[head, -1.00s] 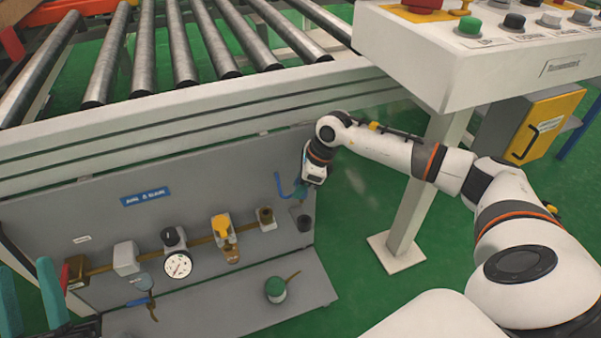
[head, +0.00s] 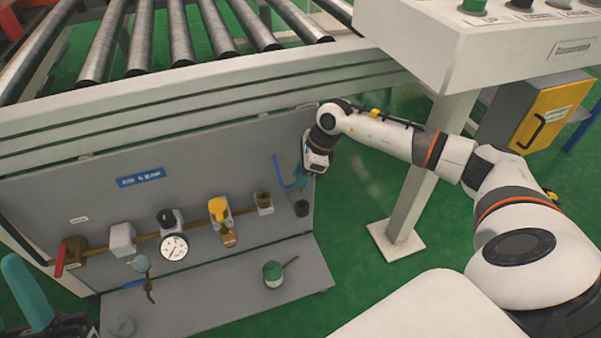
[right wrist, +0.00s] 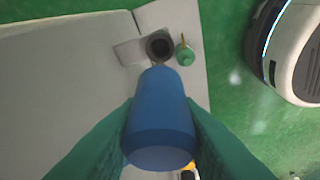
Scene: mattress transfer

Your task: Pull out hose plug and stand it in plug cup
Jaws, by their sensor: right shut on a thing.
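My right gripper (head: 301,178) is beside the right edge of the grey panel. In the right wrist view its two teal fingers are shut on a blue plug (right wrist: 160,118). A dark round plug cup (right wrist: 160,46) sits on a small bracket beyond the plug's far end. In the head view the cup (head: 301,208) is just below the gripper.
The panel (head: 110,205) carries a brown pipe with a red-handled valve (head: 68,254), a gauge (head: 174,247) and a yellow-topped fitting (head: 221,217). A green pot (head: 273,272) stands on the lower shelf. A white post (head: 415,190) rises right of my gripper. Rollers lie above.

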